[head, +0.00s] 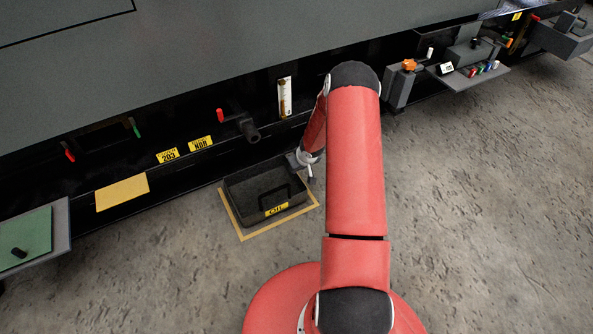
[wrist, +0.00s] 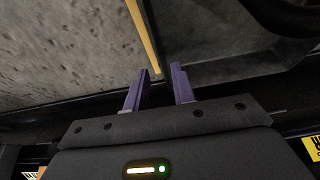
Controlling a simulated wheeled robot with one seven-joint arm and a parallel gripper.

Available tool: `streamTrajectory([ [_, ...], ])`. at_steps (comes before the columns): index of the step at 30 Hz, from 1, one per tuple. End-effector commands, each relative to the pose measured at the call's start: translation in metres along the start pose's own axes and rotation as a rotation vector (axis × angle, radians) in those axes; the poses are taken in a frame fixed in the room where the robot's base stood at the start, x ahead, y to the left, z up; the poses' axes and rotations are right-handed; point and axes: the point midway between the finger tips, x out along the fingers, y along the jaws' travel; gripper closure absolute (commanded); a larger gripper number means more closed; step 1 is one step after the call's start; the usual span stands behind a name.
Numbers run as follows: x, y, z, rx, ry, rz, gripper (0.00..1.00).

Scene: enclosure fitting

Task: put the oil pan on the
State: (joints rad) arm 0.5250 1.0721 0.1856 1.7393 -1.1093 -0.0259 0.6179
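The dark oil pan (head: 248,200) sits on the floor beside the machine, with a black arched handle and a yellow "OIL" label (head: 276,209). A yellow outline (head: 262,231) on the floor shows around its near sides. My gripper (head: 310,173) is at the pan's right back corner, partly hidden by my arm. In the wrist view my gripper (wrist: 163,72) has its two purple fingers apart, with nothing visible between them. A grey surface (wrist: 220,35), probably the pan, fills the upper right there, beside a yellow strip (wrist: 144,35). Contact cannot be told.
The machine's dark side runs along the back, with a protruding dark knob (head: 249,130), a gauge (head: 284,97) and yellow labels. A green-topped shelf (head: 30,235) stands out at left and a grey shelf (head: 470,77) at right. The concrete floor is clear right of my arm.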

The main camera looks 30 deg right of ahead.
Motion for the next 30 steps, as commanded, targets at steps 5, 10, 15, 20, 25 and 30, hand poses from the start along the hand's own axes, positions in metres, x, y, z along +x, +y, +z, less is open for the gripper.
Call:
streamTrajectory([
  [5, -0.032, 0.001, -0.001, 0.002, 0.001, 0.001, 0.75],
  [10, -0.047, 0.001, -0.004, -0.003, 0.002, 0.008, 0.75],
  [15, -0.102, 0.0, -0.032, -0.027, 0.01, 0.086, 0.75],
  [20, -0.196, -0.011, -0.06, -0.042, 0.018, 0.2, 0.75],
  [25, -0.296, -0.037, -0.065, -0.029, 0.03, 0.279, 0.75],
  [30, -0.386, -0.072, -0.044, -0.001, 0.044, 0.302, 0.75],
])
